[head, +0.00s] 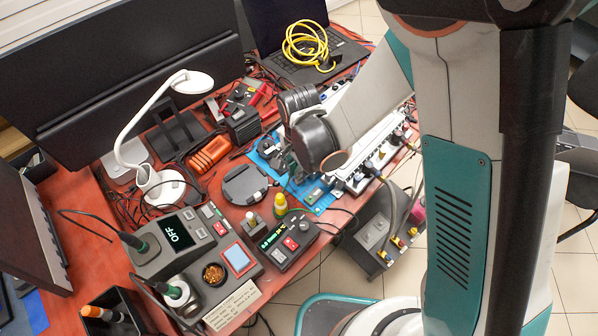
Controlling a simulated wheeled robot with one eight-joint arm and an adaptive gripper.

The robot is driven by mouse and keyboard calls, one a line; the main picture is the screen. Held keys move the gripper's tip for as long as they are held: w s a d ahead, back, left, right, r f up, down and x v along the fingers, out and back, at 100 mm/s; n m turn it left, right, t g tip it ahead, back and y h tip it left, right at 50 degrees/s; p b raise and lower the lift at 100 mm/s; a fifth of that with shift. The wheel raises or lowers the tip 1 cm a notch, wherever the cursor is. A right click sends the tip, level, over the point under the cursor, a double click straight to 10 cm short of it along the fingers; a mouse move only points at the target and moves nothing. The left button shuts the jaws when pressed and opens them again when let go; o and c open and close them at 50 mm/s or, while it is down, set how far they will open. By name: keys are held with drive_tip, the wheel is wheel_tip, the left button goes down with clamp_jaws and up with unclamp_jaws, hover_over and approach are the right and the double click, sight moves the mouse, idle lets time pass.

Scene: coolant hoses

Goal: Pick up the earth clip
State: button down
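I cannot pick out the earth clip for certain in the head view; it may be hidden by my arm or too small to tell. My gripper (287,164) is mostly hidden behind my dark wrist. It hangs over the blue mat (324,205) near the middle of the red bench. Its fingers do not show clearly, so I cannot tell whether they are open or hold anything. Small dark parts and a green board lie on the mat around and below it.
A white desk lamp (148,130), an orange tool (209,153) and a black round-topped device (245,184) stand left of the mat. A soldering station (185,240) and a small bottle (281,206) are nearer. A white-edged unit with hoses (377,160) is at right. A laptop (318,58) lies behind.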

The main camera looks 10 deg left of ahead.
wheel_tip(320, 180, up, 23)
drive_tip(key=p, duration=0.8)
drive_tip(key=shift+s+p, duration=0.15)
drive_tip(key=shift+p, duration=0.2)
idle(0.4)
